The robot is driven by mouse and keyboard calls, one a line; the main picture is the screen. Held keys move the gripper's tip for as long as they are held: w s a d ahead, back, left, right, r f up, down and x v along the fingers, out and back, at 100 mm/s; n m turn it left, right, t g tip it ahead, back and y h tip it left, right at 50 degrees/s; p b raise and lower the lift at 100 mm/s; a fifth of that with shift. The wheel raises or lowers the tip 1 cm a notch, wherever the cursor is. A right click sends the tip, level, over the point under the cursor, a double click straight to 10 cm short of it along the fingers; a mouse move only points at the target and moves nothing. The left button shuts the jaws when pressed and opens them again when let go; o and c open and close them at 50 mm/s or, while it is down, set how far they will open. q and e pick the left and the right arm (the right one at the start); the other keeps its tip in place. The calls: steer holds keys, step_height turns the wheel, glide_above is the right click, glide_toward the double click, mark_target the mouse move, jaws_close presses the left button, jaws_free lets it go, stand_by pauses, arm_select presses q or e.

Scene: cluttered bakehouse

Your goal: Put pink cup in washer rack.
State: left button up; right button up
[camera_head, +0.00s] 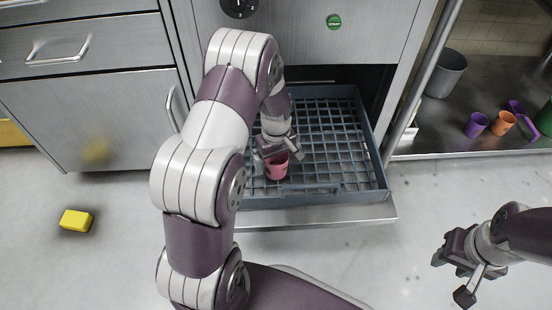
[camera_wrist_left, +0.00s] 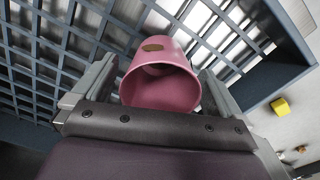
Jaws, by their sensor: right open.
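The pink cup (camera_head: 277,170) is over the front left part of the blue-grey washer rack (camera_head: 372,178), inside its rim. I cannot tell whether its base touches the grid. My left gripper (camera_head: 279,154) reaches down to the cup from above. In the left wrist view the pink cup (camera_wrist_left: 160,88) sits between the two fingers, which close on its sides, with its open mouth toward the camera. My right gripper (camera_head: 458,274) is open and empty above the floor at the lower right, away from the rack.
The rack rests on a pulled-out washer door (camera_head: 320,216). A shelf at the right holds a purple cup (camera_head: 477,125), an orange cup (camera_head: 503,123) and a dark grey bin (camera_head: 446,74). A yellow sponge (camera_head: 76,220) lies on the floor at left. Much of the rack grid is empty.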

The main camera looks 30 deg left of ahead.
arm_select(q)
step_height(320, 180, up, 12)
steer(key=p, duration=0.8)
steer(key=s+d+r+m, duration=0.4)
steer(key=s+m, duration=0.1)
steer(key=s, duration=0.2)
steer(key=s+d+r+m+t, duration=0.1)
steer(key=s+d+r+m, duration=0.3)
steer(key=s+r+m, duration=0.1)
steer(key=shift+s+d+m, duration=0.15)
steer(key=shift+s+m, duration=0.35)
steer(key=shift+s, duration=0.4)
